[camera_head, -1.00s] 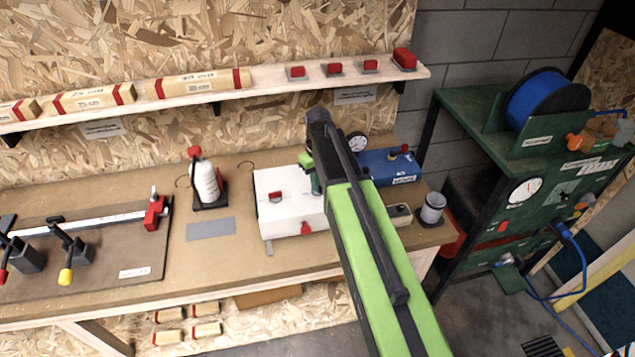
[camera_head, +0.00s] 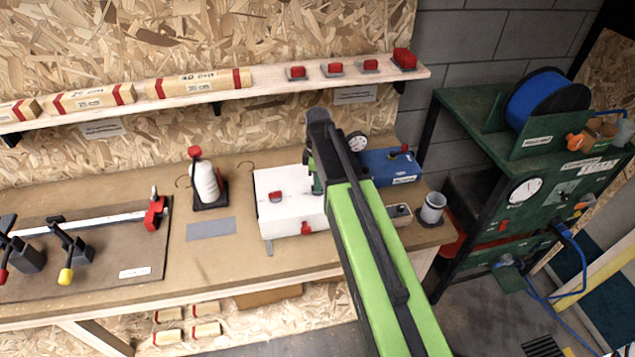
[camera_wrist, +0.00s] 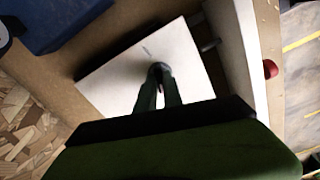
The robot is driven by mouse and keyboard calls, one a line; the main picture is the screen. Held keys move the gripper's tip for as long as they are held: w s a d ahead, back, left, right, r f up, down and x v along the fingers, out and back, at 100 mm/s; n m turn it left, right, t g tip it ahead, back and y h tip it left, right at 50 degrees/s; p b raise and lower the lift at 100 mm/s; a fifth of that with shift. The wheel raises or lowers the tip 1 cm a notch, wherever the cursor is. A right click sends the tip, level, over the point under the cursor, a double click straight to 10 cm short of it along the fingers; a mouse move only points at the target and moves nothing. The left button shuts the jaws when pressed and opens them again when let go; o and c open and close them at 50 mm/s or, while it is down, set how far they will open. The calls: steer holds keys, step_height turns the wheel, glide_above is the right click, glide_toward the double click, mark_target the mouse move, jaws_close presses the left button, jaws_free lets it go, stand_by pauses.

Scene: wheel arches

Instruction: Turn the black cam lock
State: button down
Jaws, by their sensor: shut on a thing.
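A white box (camera_head: 285,216) stands on the workbench, with a red knob (camera_head: 275,196) on its top and another red knob (camera_head: 306,228) on its front. In the wrist view the box's white top (camera_wrist: 115,83) lies below my gripper (camera_wrist: 160,75). The two fingers are close together, with their tips shut on a small dark piece (camera_wrist: 160,67) at the box top, which appears to be the black cam lock. The fingers hide most of it, so its angle cannot be told. In the head view my arm hides the right part of the box.
A blue box (camera_head: 390,168) stands behind my arm, to the right; a white bottle (camera_head: 206,183) stands to the left. A shelf (camera_head: 250,80) runs above the bench. A green rack (camera_head: 470,110) with a blue reel stands at right. A grey plate lies left of the box.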

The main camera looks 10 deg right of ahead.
steer(key=shift+s+n, duration=0.1)
steer(key=shift+n, duration=0.7)
steer(key=c, duration=1.5)
jaws_free()
steer(key=shift+r, duration=0.1)
step_height(320, 180, up, 17)
steer(key=p, duration=1.7)
steer(key=shift+r, duration=0.1)
